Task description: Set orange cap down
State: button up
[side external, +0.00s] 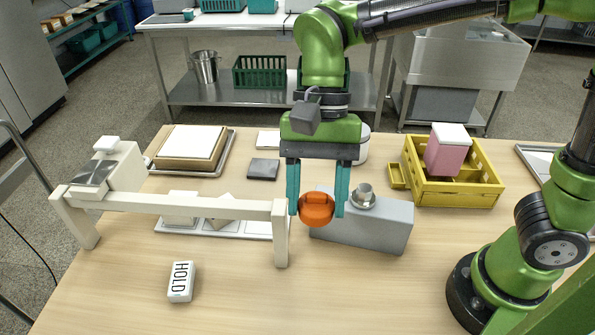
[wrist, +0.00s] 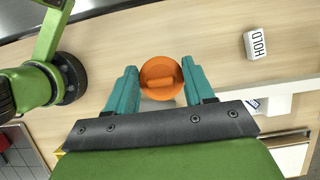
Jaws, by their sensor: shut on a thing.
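The orange cap (side external: 317,210) is round with a raised bar across its face. My gripper (side external: 318,208) is shut on it, with one teal finger on each side. In the side external view the cap appears in front of the grey block machine (side external: 375,228), which has a round metal neck (side external: 363,196) on top. Whether the cap touches the machine or hangs clear cannot be told. In the wrist view the orange cap (wrist: 161,78) shows between the two teal fingers, with the bar facing the camera and bare table beyond it.
A cream beam frame (side external: 185,206) stands just left of my gripper. A white HOLD block (side external: 181,281) lies at front left. A yellow crate (side external: 458,192) with a pink box (side external: 446,155) stands at right. A tray with a board (side external: 190,150) is at back left. The front middle table is clear.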

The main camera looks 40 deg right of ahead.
jog(key=w+d+m+t+y, duration=0.1)
jog(key=w+d+m+t, duration=0.2)
jog(key=w+d+m, duration=1.3)
jog(key=w+d+f+n, duration=0.1)
jog(key=w+f+n, duration=0.1)
jog(key=f, duration=0.3)
jog(key=w+d+f+n, duration=0.1)
jog(key=w+f+n, duration=0.1)
jog(key=f, duration=0.4)
jog(key=w+d+f+n, duration=0.2)
jog(key=w+f+n, duration=0.1)
jog(key=f, duration=0.3)
jog(key=shift+w+d, duration=0.1)
jog(key=shift+w, duration=0.2)
jog(key=shift+f, duration=2.4)
jog(key=shift+f, duration=0.15)
jog(key=o, duration=1)
